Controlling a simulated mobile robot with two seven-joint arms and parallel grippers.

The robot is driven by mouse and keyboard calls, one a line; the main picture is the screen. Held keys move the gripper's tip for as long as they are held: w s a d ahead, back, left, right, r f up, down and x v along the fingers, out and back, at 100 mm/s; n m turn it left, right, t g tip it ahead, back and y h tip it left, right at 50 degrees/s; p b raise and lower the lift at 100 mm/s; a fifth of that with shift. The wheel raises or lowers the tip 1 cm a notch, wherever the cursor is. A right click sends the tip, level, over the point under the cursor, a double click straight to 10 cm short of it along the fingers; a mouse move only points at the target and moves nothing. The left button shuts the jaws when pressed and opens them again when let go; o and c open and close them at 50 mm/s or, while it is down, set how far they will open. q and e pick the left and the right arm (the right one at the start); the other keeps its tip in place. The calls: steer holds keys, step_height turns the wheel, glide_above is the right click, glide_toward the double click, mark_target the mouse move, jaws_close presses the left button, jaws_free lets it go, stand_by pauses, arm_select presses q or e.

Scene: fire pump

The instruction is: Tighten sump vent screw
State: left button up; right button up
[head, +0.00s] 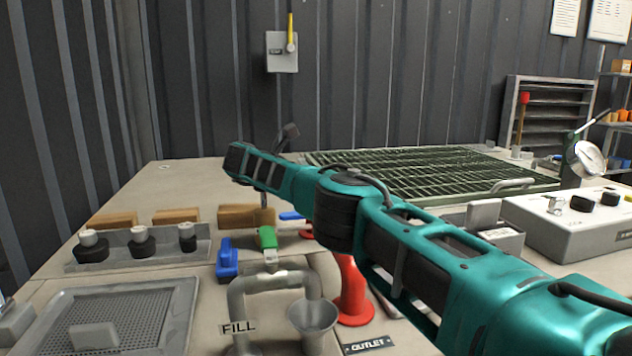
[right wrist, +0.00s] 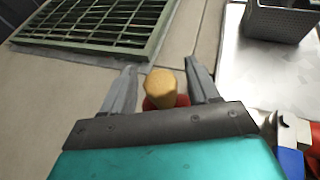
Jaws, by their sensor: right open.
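A yellow-brown, round-topped knob (right wrist: 161,86) on a red base shows in the right wrist view. It may be the sump vent screw, but no label shows there. My right gripper (right wrist: 161,66) is open, with one finger on each side of the knob in the picture. I cannot tell whether either finger touches it. In the head view my right arm reaches from the lower right across the bench, and its fingers cannot be made out. My left gripper is not in view.
A green grate (head: 430,172) lies at the back of the bench. A grey pipe with a funnel (head: 312,316), a red stand (head: 354,290) and a blue valve handle (head: 227,262) are in front. A grey control box (head: 560,225) is at right.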

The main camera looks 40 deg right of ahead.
steer(key=p+v, duration=0.2)
steer(key=v, duration=1.1)
